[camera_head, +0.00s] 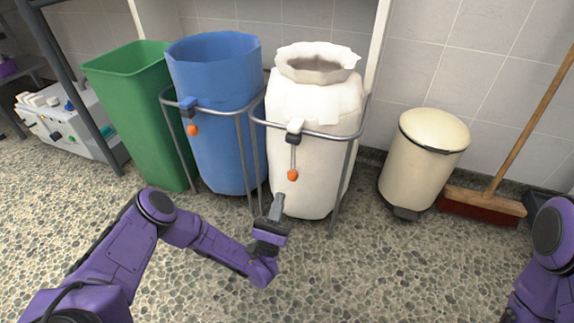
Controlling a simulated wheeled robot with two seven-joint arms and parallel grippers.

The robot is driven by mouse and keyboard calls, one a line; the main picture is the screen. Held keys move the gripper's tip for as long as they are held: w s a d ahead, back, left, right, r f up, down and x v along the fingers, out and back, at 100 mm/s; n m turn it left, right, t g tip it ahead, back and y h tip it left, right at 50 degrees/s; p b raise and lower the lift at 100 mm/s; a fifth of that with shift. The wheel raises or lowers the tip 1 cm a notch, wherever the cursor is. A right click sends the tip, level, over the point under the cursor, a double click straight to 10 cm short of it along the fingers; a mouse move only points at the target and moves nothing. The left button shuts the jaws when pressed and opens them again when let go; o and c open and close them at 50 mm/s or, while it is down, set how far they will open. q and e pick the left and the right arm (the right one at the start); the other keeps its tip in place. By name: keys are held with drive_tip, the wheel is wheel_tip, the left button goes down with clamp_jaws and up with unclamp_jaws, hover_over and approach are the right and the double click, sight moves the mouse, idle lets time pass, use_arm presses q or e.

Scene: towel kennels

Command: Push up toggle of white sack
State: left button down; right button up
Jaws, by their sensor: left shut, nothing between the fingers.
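The white sack (312,108) stands upright in a grey metal ring frame (340,135), its mouth gathered but open at the top. A toggle block (294,127), pale with a dark part, sits at the front of the frame's ring. A short cord hangs from it and ends in an orange bead (292,175). My left gripper (278,204) is shut and empty. It points up in front of the sack's lower part, below and slightly left of the orange bead, and appears apart from it. My right arm shows at the right edge, but its gripper is out of view.
A blue sack (215,75) in a similar frame, with its own orange bead (193,130), stands left of the white sack. A green bin (135,100) is further left. A cream pedal bin (425,160) and a broom (485,203) stand right. The pebbled floor in front is clear.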

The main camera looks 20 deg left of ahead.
use_arm(q)
drive_tip(key=b, duration=0.1)
approach(294, 138)
drive_tip(key=shift+w+a+r, duration=0.55)
drive_tip(key=shift+w+r, duration=0.15)
drive_tip(key=shift+w, duration=2.15)
drive_tip(key=shift+n, duration=0.3)
use_arm(e)
drive_tip(key=shift+w+d+f+t+h, duration=0.15)
drive_tip(key=shift+w+d+f+t, duration=0.1)
drive_tip(key=shift+w+d+f, duration=0.25)
drive_tip(key=shift+w+d+f+t+h, duration=0.15)
drive_tip(key=shift+w+d+f+t, duration=0.15)
drive_tip(key=shift+d+f, duration=0.3)
